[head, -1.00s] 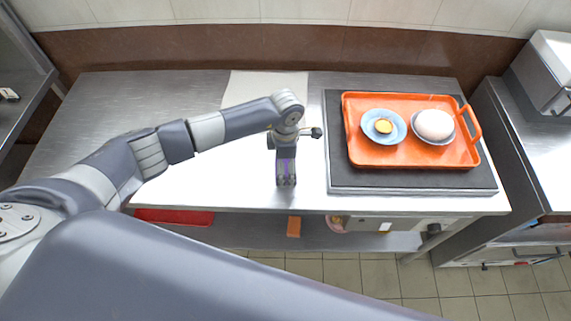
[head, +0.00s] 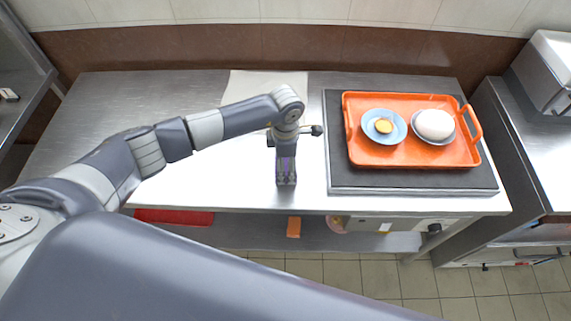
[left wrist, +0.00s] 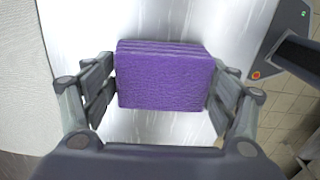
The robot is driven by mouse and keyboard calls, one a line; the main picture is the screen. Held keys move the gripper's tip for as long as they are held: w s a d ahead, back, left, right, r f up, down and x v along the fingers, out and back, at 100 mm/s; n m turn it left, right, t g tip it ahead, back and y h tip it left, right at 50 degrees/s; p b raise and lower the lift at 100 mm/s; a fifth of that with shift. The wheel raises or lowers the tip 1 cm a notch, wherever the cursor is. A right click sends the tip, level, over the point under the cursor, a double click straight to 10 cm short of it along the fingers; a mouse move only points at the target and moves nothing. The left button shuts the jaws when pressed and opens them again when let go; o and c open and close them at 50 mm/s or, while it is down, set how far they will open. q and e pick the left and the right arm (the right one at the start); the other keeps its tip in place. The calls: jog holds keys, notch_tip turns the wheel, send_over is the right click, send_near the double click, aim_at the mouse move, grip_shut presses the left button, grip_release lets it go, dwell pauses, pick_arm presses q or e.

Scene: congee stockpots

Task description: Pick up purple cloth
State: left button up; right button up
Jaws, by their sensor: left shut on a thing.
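The purple cloth (left wrist: 163,78) is a folded, layered block. In the left wrist view it sits between the two fingers of my left gripper (left wrist: 161,92), with a finger against each side. In the head view my left gripper (head: 286,180) points down over the front middle of the steel table, left of the orange tray. There the cloth is almost wholly hidden by the gripper, with only a faint purple trace showing. I cannot tell whether the cloth touches the table. My right gripper is not in view.
An orange tray (head: 357,155) with a blue bowl (head: 370,133) and a bowl holding a white egg-like thing (head: 434,124) stands on a dark-topped appliance (head: 335,172). The steel table (head: 90,105) is clear at left. A pale sheet (head: 250,87) lies at the back.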

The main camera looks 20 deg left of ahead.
pick_arm(q)
jog(key=shift+r, duration=0.45)
jog(key=shift+w+r+b, duration=0.1)
jog(key=shift+r+b, duration=0.6)
jog(key=s+d+r+b, duration=0.1)
jog(key=s+b, duration=0.3)
jog(key=s, duration=1.2)
jog(key=shift+d+r, duration=0.2)
jog(key=shift+r, duration=0.25)
jog(key=shift+s, duration=0.1)
jog(key=o, duration=0.5)
jog(key=c, duration=0.4)
jog(key=shift+o, duration=0.2)
jog(key=shift+r, duration=0.1)
